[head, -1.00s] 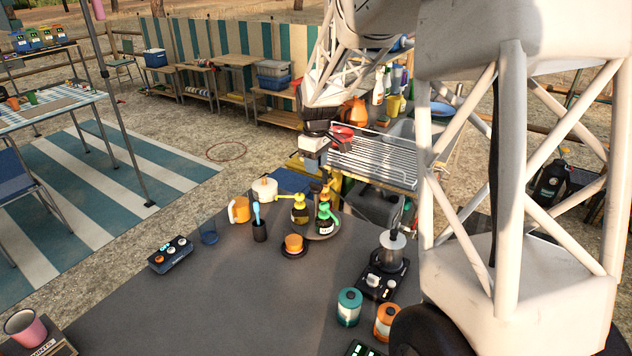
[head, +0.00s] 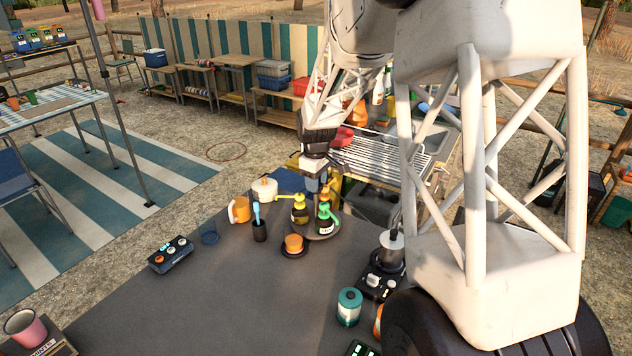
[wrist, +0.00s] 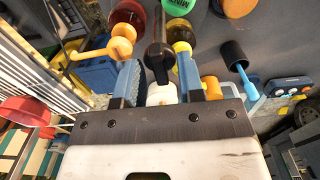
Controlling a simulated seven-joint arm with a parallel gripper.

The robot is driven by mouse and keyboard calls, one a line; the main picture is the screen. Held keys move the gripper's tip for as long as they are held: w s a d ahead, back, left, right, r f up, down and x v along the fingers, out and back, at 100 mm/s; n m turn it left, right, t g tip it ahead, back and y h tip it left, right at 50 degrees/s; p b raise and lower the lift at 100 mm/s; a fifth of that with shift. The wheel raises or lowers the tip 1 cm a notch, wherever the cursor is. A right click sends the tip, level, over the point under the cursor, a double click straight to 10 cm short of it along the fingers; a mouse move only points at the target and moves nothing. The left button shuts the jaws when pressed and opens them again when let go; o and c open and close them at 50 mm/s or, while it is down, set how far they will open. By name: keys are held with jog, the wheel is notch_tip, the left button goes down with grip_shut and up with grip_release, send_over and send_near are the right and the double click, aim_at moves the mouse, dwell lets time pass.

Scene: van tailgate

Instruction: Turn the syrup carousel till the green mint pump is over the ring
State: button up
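The syrup carousel (head: 326,236) stands at the back right of the dark table. Its green mint pump (head: 326,216) is on the near right side, above a dark labelled bottle. A yellow pump (head: 299,200) is on the left, its spout pointing left. In the wrist view an amber pump (wrist: 120,46), a brown-topped pump (wrist: 158,52) and a yellow pump (wrist: 182,50) show. My gripper (wrist: 157,82) is open, its blue fingers apart with the brown spout between them; contact cannot be told. It is over the carousel's back in the head view (head: 317,188). I cannot pick out the ring surely.
An orange cup (head: 293,242) on a dark round base stands close in front of the carousel. An orange mug (head: 239,210), a white pot (head: 264,188) and a dark holder (head: 259,231) stand left. A burner (head: 381,283) is right. The table's middle front is clear.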

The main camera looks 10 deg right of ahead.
grip_shut()
jog(key=shift+m, duration=0.4)
jog(key=m, duration=1.1)
dwell(0.5)
jog(key=shift+o, duration=0.7)
grip_release()
